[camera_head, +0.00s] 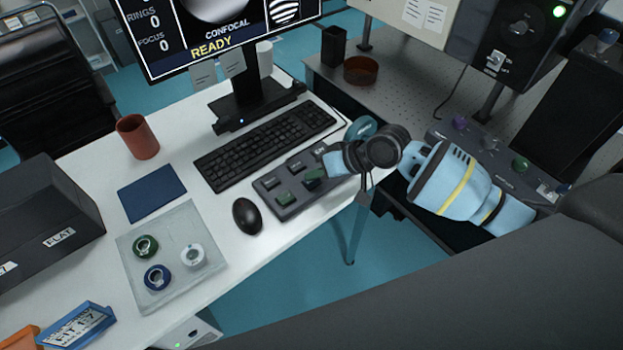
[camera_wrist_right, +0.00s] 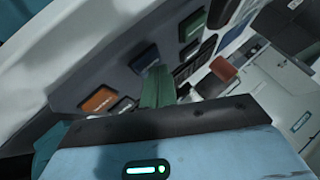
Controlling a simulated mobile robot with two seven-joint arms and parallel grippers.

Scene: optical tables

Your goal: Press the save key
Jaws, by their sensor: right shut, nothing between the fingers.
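A dark grey key panel (camera_head: 293,205) lies on the white desk beside the keyboard, carrying several small keys, one of them green (camera_head: 284,198). The right wrist view shows a green key (camera_wrist_right: 193,25), a dark blue-grey key (camera_wrist_right: 145,58) and an orange key (camera_wrist_right: 100,98) on it. Their labels are too small to read, so I cannot tell which is the save key. My right gripper (camera_head: 315,178) is shut and empty, its green fingertips (camera_wrist_right: 156,88) over the panel among the keys. I cannot tell whether they touch one. My left gripper is out of view.
A black keyboard (camera_head: 265,145) and a monitor (camera_head: 215,25) stand behind the panel. A black mouse (camera_head: 247,216) lies to its left. A clear tray (camera_head: 140,235) with three ringed parts is farther left. The desk edge is close to the panel.

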